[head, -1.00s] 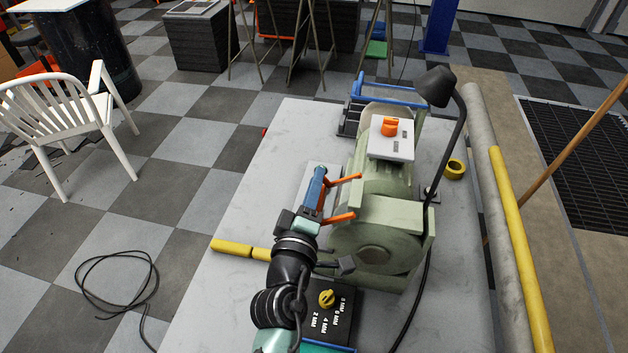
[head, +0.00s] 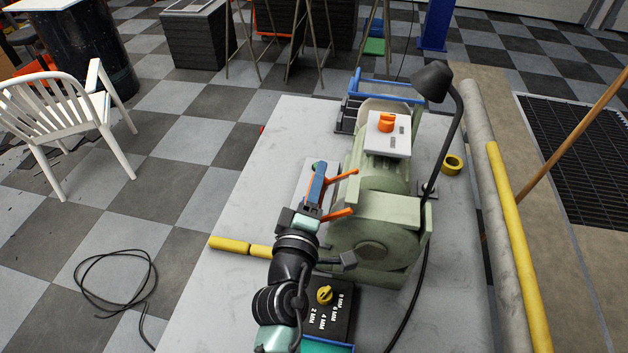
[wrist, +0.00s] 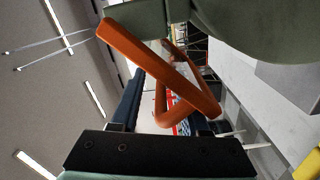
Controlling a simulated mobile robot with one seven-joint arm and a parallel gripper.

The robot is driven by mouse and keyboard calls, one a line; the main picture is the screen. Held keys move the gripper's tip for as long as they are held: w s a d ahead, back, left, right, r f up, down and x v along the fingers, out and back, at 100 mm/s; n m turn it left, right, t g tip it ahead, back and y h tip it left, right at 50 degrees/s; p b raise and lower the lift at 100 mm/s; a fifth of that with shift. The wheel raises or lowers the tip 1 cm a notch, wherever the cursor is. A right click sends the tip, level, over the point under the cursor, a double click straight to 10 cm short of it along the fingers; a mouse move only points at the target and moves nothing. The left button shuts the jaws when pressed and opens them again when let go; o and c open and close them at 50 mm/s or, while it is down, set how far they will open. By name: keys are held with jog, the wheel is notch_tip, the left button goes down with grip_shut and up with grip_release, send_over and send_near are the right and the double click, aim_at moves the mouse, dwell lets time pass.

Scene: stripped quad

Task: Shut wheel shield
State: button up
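A pale green grinder-like machine (head: 380,215) stands on the grey bench, with an orange switch on its white top box. An orange looped handle (head: 342,212) sticks out from its left side. In the wrist view the handle (wrist: 165,65) joins a green part (wrist: 150,18), which may be the wheel shield. My gripper (head: 317,180) is at the handle's outer end. In the wrist view its dark blue fingers (wrist: 165,115) stand apart, with the orange loop between and in front of them. Whether they touch the loop is unclear. The wheel itself is hidden.
A yellow bar (head: 230,244) lies left and a yellow tape roll (head: 452,165) right. The bench's left side is mostly clear.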

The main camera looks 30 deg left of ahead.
jog(key=shift+a, duration=0.1)
jog(key=shift+s+f, duration=0.1)
jog(key=shift+s, duration=0.15)
jog(key=b+v, duration=0.3)
jog(key=v, duration=0.9)
jog(key=shift+s, duration=0.25)
